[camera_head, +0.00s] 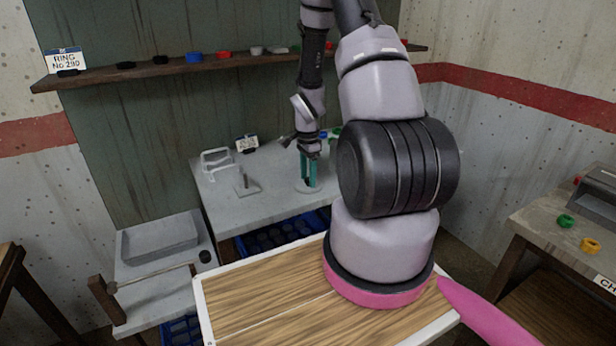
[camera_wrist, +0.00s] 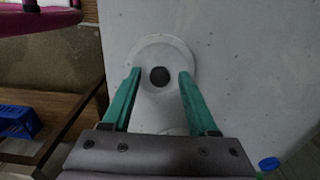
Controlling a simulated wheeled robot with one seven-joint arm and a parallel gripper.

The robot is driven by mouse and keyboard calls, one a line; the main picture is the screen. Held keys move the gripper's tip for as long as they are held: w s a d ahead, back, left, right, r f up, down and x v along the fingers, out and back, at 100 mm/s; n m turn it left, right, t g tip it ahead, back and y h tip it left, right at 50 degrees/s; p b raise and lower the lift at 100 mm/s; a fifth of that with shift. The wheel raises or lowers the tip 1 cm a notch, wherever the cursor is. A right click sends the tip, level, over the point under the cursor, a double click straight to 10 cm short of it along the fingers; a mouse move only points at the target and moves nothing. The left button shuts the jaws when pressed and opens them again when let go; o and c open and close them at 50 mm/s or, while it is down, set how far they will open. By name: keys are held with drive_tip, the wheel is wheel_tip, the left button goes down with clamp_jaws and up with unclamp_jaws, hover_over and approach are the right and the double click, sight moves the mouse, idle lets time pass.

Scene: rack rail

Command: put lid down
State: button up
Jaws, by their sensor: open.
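The lid is a pale round disc (camera_wrist: 178,50) with a dark round knob (camera_wrist: 160,77), seen from above in the wrist view. It appears to lie flat on the grey table. In the head view, the pale lid (camera_head: 307,188) shows low around my fingertips. My gripper (camera_wrist: 159,72) has two teal fingers, open, one on each side of the knob with a visible gap to it. In the head view my gripper (camera_head: 308,172) points down over the table, and its fingers hide the knob.
The grey table (camera_head: 270,195) also bears a white frame (camera_head: 216,162), a small plate with a peg (camera_head: 246,186) and a sign (camera_head: 247,143). A blue crate (camera_head: 285,236) is below. A shelf (camera_head: 180,66) with several rings runs behind. A blue cap (camera_wrist: 268,164) shows at the wrist view's lower right.

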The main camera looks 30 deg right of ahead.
wheel_tip(320, 180, up, 12)
wheel_tip(320, 180, up, 18)
drive_tip(key=n+t, duration=0.3)
drive_tip(key=n, duration=0.3)
hover_over(308, 179)
drive_tip(key=s+a, duration=0.5)
drive_tip(key=a, duration=0.1)
drive_tip(key=s+a+r+n+t+y, duration=0.1)
drive_tip(key=s+a+r+n+t, duration=0.1)
drive_tip(key=s+r, duration=0.4)
drive_tip(key=s+a+r+n+t+y, duration=0.1)
drive_tip(key=s+a+r+n+t, duration=0.1)
drive_tip(key=s+a+r+n, duration=0.3)
drive_tip(key=s+r, duration=0.1)
drive_tip(key=s, duration=0.2)
drive_tip(key=shift+s+a+n, duration=0.2)
drive_tip(key=shift+s+n, duration=0.1)
